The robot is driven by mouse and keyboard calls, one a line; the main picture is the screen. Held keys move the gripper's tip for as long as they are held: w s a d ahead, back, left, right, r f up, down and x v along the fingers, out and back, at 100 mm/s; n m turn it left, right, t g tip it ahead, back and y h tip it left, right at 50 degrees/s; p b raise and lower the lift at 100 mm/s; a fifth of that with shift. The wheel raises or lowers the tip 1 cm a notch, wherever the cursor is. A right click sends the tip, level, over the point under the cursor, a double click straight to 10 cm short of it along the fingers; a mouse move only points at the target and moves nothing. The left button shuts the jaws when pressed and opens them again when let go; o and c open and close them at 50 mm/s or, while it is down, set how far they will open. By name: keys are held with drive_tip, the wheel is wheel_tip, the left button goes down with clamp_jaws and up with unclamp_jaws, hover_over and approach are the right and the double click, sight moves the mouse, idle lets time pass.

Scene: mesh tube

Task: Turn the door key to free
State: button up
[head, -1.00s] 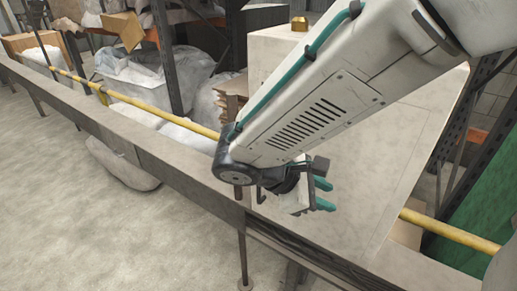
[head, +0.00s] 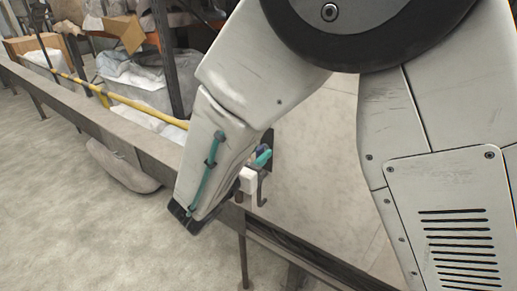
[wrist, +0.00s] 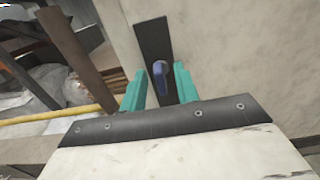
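The door (head: 325,140) is a pale, scuffed panel, partly hidden behind my arm in the head view. It also fills the upper right of the wrist view (wrist: 240,60). A dark upright plate (wrist: 152,35) is set on it, and the blue key (wrist: 160,72) stands out from this plate. My gripper (wrist: 159,84) is open, its teal fingers on either side of the key, with a visible gap at least on the left. In the head view my gripper (head: 262,158) is at the door's left side, mostly hidden by my wrist.
A grey rail (head: 100,125) runs along the floor side, with a yellow bar (head: 130,102) behind it. Shelving with bags and a cardboard box (head: 125,32) stands at the back left.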

drive_tip(key=shift+w+d, duration=0.4)
drive_tip(key=shift+w, duration=0.1)
clamp_jaws()
